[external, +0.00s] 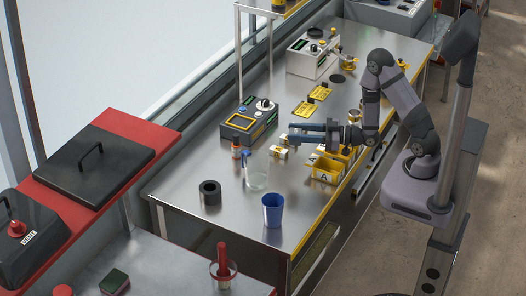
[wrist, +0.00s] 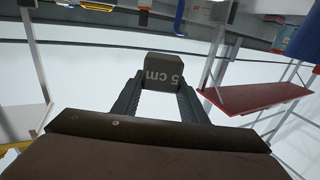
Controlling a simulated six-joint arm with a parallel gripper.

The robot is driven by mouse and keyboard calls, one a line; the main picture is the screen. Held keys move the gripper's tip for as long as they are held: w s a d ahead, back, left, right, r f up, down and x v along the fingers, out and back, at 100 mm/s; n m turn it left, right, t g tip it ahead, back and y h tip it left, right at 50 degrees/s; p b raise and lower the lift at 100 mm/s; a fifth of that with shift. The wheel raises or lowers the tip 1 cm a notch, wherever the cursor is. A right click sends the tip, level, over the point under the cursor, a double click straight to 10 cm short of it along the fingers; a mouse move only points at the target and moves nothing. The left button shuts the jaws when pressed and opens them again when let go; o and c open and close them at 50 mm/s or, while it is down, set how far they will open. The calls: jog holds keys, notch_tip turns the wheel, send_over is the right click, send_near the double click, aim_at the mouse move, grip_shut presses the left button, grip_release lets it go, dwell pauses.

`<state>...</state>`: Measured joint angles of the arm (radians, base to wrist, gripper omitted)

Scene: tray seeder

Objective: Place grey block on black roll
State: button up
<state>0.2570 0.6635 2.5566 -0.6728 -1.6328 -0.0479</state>
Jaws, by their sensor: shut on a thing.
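The grey block (wrist: 163,72), marked "5 cm", is held between the two finger ends of my gripper (wrist: 160,88) in the wrist view. In the external view my gripper (external: 298,133) reaches left above the metal bench, and the block is hard to tell apart from the fingers there. The black roll (external: 209,196) stands on the bench at the near left, upright with its round hole facing up. My gripper is well to the right of the roll and farther back, apart from it. I cannot pick out the roll in the wrist view.
Bench left of the roll is clear.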

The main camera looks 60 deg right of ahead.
jog(key=w+a+f+m+t+h, duration=0.1)
jog(key=w+a+m+h, duration=0.3)
jog(key=a, duration=0.5)
jog(key=s+a+h, duration=0.2)
jog(key=s+a, duration=0.1)
jog(key=s, duration=0.4)
jog(key=s+a+f+m+h+b, duration=0.1)
jog(key=s+a+h, duration=0.1)
jog(key=s, duration=0.5)
jog(key=shift+a+f+m+t+h, duration=0.3)
jog(key=shift+a, duration=0.5)
jog(key=shift+s+f, duration=0.1)
jog(key=shift+f, duration=0.05)
jog(key=shift+f, duration=4.65)
jog(key=shift+f, duration=0.25)
jog(key=o, duration=1.1)
